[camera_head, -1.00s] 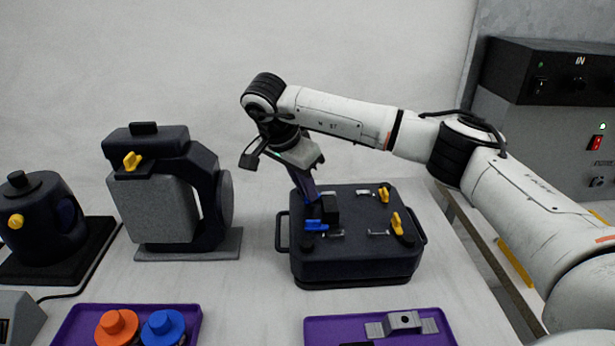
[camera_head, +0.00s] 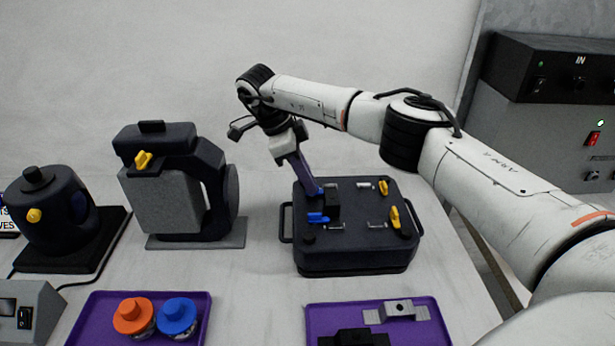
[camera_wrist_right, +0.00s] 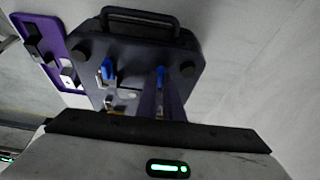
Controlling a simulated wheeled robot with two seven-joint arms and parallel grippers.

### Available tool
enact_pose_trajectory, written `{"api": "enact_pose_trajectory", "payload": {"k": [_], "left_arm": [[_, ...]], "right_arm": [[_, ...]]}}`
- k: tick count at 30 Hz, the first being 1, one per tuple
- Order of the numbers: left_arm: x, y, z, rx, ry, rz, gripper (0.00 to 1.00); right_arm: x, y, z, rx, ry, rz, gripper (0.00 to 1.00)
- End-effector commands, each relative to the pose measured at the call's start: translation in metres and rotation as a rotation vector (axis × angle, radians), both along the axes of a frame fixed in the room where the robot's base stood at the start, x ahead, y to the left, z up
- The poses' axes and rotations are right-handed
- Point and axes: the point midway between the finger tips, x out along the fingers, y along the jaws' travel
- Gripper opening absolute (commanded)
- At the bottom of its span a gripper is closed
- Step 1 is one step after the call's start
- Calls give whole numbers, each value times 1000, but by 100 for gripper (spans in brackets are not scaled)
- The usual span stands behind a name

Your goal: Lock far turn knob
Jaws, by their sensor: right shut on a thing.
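A dark box (camera_head: 350,255) stands on the table with turn knobs on its top. The far blue turn knob (camera_wrist_right: 160,73) is between the fingers of my right gripper (camera_wrist_right: 161,85), which is shut on it. In the head view my right gripper (camera_head: 316,190) reaches down at the box's far left corner, and its fingers mostly hide that knob. The near blue knob (camera_head: 317,217) is free, in front of the gripper; it also shows in the wrist view (camera_wrist_right: 107,68). Two yellow knobs, a far one (camera_head: 384,187) and a near one (camera_head: 395,217), stand on the right. My left gripper is out of view.
Purple trays lie in front, one with orange and blue caps (camera_head: 90,325), one with metal and black parts (camera_head: 318,318). Bare table surrounds the box.

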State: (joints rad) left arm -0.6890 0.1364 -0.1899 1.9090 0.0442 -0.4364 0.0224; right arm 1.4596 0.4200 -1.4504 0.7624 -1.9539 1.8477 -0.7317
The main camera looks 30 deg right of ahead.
Motion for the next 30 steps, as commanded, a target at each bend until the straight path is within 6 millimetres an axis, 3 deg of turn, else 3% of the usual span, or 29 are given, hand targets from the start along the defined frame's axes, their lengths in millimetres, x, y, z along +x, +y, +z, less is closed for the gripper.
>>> {"api": "enact_pose_trajectory", "payload": {"k": [17,18,19,30], "left_arm": [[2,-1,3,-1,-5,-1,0],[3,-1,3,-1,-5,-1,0],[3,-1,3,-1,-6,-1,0],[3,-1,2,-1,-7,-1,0]], "right_arm": [[1,0,1,0,-4,-33,0],[1,0,1,0,-3,-32,12],[1,0,1,0,-3,-32,15],[2,2,6,1,-3,-31,15]]}}
